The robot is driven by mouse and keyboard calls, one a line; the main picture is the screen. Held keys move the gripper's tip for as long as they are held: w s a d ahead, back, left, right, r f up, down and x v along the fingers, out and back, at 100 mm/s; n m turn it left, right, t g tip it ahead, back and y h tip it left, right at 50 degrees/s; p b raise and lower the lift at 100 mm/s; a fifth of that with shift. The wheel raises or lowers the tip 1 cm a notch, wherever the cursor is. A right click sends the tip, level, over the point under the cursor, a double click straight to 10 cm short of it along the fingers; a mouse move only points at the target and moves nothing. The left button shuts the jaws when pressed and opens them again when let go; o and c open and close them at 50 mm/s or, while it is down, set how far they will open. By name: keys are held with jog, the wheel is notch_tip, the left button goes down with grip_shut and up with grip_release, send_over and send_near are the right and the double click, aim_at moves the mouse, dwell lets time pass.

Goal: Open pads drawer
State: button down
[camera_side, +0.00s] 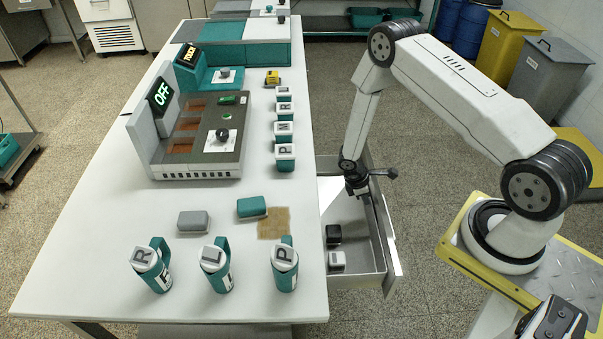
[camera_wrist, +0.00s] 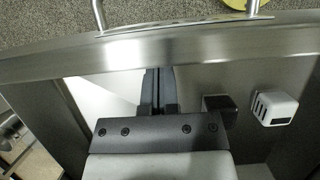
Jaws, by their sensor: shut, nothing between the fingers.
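The drawer (camera_side: 393,245) stands pulled out from the right side of the white table. In it lie a black pad (camera_side: 334,233) and a white pad (camera_side: 336,260). In the wrist view the black pad (camera_wrist: 226,101) is partly behind my gripper and the white pad (camera_wrist: 275,107) is to its right. The metal drawer front (camera_wrist: 200,52) crosses that view, with its handle (camera_wrist: 253,8) beyond. My gripper (camera_side: 361,190) is over the drawer's far part. In the wrist view its fingers (camera_wrist: 158,85) are together and empty, just inside the front panel. Whether they touch the panel I cannot tell.
The white tabletop (camera_side: 90,240) carries a machine with an OFF display (camera_side: 163,96), several teal lettered jugs, a grey block (camera_side: 193,221) and a teal block (camera_side: 252,207) beside a brown patch (camera_side: 274,223). Floor (camera_side: 425,150) is clear between the drawer and my base.

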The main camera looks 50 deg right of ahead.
jog(key=s+d, duration=0.5)
jog(key=shift+s+d, duration=0.1)
jog(key=shift+s, duration=0.1)
dwell(0.4)
jog(key=shift+v, duration=5.05)
jog(key=shift+r, duration=0.1)
jog(key=shift+w+r, duration=0.1)
jog(key=shift+r, duration=0.1)
jog(key=s+a+r+m+t+y, duration=0.2)
jog(key=a+r+m+t, duration=0.3)
jog(key=a+r, duration=1.2)
notch_tip(320, 180, up, 4)
jog(key=m+y, duration=0.1)
jog(key=m, duration=0.3)
jog(key=shift+s+a+t, duration=0.25)
jog(key=shift+a+t, duration=0.1)
jog(key=shift+t, duration=0.05)
